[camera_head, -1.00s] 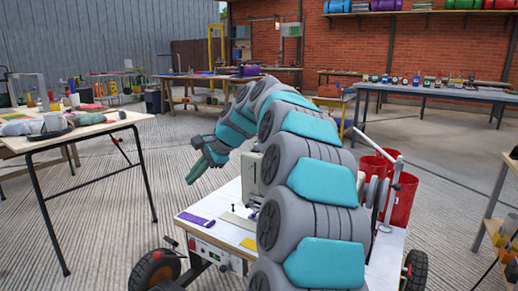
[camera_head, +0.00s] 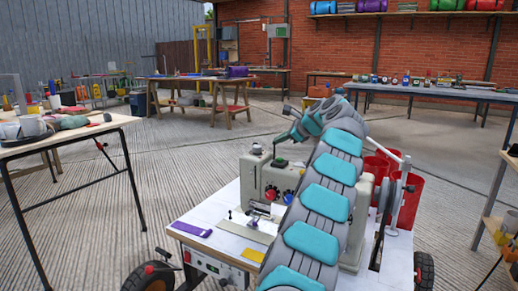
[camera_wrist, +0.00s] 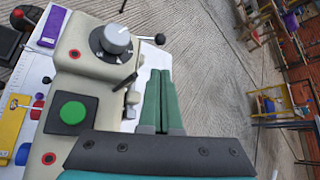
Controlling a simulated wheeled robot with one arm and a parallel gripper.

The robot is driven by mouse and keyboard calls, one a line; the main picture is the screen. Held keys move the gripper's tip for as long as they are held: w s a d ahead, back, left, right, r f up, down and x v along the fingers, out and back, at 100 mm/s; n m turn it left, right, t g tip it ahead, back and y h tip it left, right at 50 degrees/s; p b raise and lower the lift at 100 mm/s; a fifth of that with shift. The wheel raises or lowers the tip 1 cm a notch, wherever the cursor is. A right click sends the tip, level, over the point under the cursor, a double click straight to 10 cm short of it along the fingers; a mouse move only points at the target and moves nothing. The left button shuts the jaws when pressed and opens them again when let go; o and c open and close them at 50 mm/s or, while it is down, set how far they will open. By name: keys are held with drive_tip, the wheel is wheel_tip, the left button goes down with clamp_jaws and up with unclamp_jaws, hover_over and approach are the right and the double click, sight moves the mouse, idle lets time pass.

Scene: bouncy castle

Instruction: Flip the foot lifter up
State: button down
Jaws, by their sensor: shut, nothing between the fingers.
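The beige sewing machine (camera_head: 255,177) stands on a white wheeled table. My gripper (camera_head: 275,148) is just above its top, with the fingers close together and empty. In the wrist view, my green fingers (camera_wrist: 161,72) lie side by side, past the machine's edge. The machine (camera_wrist: 75,60) shows there with a grey dial (camera_wrist: 115,40), a green button (camera_wrist: 72,110), a short dark lever (camera_wrist: 125,82) and a rod with a black ball (camera_wrist: 158,39). I cannot tell for sure which part is the foot lifter. I see no contact between the fingers and a lever.
A purple item (camera_head: 192,229) and a yellow item (camera_head: 253,255) lie on the white tabletop (camera_head: 225,240). Red bins (camera_head: 405,205) stand behind the machine. A bench (camera_head: 70,140) with cups is at the left. The floor between is clear.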

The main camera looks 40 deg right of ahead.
drive_tip(key=x, duration=1)
drive_tip(key=shift+b, duration=0.3)
drive_tip(key=shift+a, duration=0.1)
drive_tip(key=shift+a+r, duration=0.1)
drive_tip(key=shift+r, duration=0.05)
idle(0.4)
drive_tip(key=shift+p, duration=0.6)
